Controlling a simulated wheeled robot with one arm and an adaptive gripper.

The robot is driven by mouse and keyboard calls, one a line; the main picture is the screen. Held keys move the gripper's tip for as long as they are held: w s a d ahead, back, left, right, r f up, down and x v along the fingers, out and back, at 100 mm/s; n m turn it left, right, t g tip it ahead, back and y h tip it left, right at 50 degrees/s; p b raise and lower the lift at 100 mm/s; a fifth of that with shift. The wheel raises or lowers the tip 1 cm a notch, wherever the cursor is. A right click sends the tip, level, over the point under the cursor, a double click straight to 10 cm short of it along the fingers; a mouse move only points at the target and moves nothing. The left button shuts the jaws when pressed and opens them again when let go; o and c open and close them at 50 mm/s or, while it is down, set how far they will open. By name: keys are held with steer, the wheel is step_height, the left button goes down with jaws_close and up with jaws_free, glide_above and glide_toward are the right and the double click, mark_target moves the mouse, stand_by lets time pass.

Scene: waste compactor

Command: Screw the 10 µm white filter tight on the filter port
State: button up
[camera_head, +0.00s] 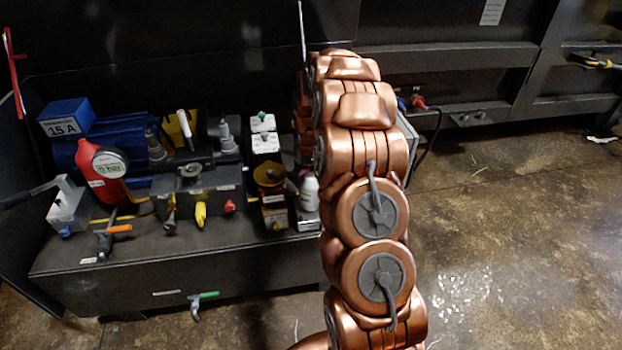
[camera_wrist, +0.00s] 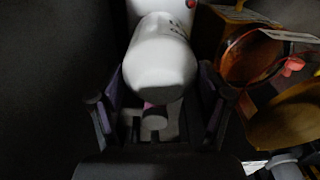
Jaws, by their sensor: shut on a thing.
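A white, rounded cylinder that looks like the white filter (camera_wrist: 160,62) sits between the two fingers of my gripper (camera_wrist: 160,105) in the wrist view. My gripper is shut on it. Some small dark print shows near its upper end; I cannot read a 10 µm mark. Its upper end meets a white part with a red spot (camera_wrist: 165,10), perhaps the filter port; whether they are threaded together I cannot tell. In the head view a white bottle-shaped piece (camera_head: 309,192) shows just left of my copper arm, which hides my gripper there.
An amber bowl (camera_wrist: 248,56) stands close right of the filter in the wrist view. In the head view the dark bench holds an amber-topped unit (camera_head: 270,176), a red canister with a gauge (camera_head: 103,172), a blue motor (camera_head: 130,148) and valves. Open floor lies at right.

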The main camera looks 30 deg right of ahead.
steer(key=m, duration=0.3)
steer(key=shift+f+m, duration=0.1)
steer(key=shift+m, duration=0.9)
steer(key=shift+m+b, duration=0.3)
steer(key=shift+m, duration=0.9)
steer(key=m, duration=0.2)
steer(key=shift+m, duration=0.4)
steer(key=shift+m, duration=0.4)
steer(key=m, duration=0.4)
